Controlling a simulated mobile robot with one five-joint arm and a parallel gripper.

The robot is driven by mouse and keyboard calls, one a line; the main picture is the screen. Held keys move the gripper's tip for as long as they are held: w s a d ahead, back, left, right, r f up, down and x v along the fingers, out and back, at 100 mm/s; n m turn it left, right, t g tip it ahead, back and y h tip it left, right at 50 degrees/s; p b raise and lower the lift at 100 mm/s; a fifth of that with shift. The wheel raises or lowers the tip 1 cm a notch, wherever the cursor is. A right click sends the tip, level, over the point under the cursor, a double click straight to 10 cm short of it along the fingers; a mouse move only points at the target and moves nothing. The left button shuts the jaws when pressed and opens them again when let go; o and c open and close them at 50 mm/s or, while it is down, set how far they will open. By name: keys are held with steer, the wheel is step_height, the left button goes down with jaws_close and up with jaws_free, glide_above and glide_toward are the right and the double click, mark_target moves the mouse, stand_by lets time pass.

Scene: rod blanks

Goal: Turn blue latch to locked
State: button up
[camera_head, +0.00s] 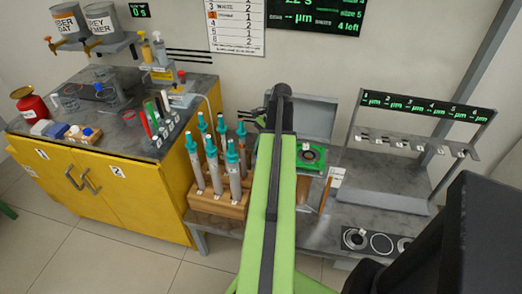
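I cannot make out a blue latch in the head view. My own green and black arm runs up the middle and covers part of the bench. A green-framed device with a dark round top (311,153) shows just right of my arm, partly hidden by it. A small dark piece (256,119) sticks out left of the arm's far end. It may be part of my gripper, but its fingers cannot be told apart. Whether it is open or shut, or holds anything, is not visible.
A wooden rack (205,202) holds several teal-capped tubes left of my arm. A yellow cabinet (120,195) with bottles and jars on top stands at the left. A grey stand (380,188) with a numbered display is at the right. Open floor lies at the lower left.

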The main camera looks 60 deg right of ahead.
steer(key=shift+o, duration=0.6)
steer(key=shift+a, duration=0.1)
steer(key=shift+s+r+p, duration=0.1)
steer(key=shift+r+p, duration=0.4)
steer(key=shift+r, duration=0.05)
steer(key=p+v, duration=1.5)
steer(key=v, duration=0.1)
steer(key=shift+d, duration=0.35)
steer(key=shift+s, duration=0.1)
